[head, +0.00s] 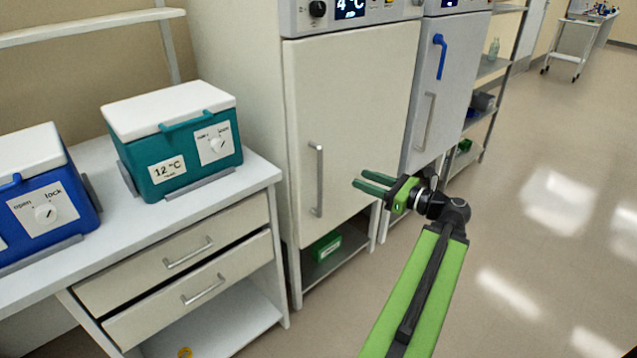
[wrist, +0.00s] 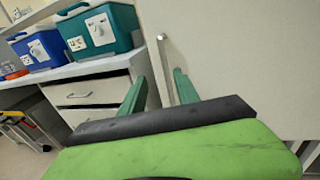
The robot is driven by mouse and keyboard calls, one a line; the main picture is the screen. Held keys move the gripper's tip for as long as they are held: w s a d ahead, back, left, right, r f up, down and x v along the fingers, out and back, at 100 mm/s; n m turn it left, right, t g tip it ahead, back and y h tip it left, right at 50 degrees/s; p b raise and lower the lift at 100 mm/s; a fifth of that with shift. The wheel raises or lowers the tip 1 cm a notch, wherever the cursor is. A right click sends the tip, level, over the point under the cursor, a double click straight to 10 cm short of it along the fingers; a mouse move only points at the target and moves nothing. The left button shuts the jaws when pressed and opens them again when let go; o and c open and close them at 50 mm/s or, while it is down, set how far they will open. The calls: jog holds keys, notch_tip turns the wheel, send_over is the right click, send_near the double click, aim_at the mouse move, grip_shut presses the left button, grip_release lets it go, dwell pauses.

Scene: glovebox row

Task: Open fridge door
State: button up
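The fridge door (head: 350,130) is a cream panel under a display reading 4 °C, and it looks shut. Its vertical metal handle (head: 317,180) is on the door's left side. My gripper (head: 365,185) is in front of the door, to the right of the handle in the head view, with its two green fingers apart and nothing between them. In the wrist view the handle (wrist: 165,68) shows beyond and between the spread fingers (wrist: 158,92). The fingers do not appear to touch it.
A second unit (head: 440,90) with a grey door and blue lever stands to the right. A bench (head: 262,172) with drawers stands left, carrying a teal cooler box (head: 180,150) and a blue one (head: 60,205). A green box (head: 327,246) sits below the fridge. Open floor lies right.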

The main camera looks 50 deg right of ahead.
jog(key=w+a, duration=0.1)
jog(key=w, duration=1.5)
jog(key=shift+a, duration=0.2)
jog(key=shift+w, duration=0.1)
jog(key=shift+c, duration=0.2)
grip_shut()
dwell(0.6)
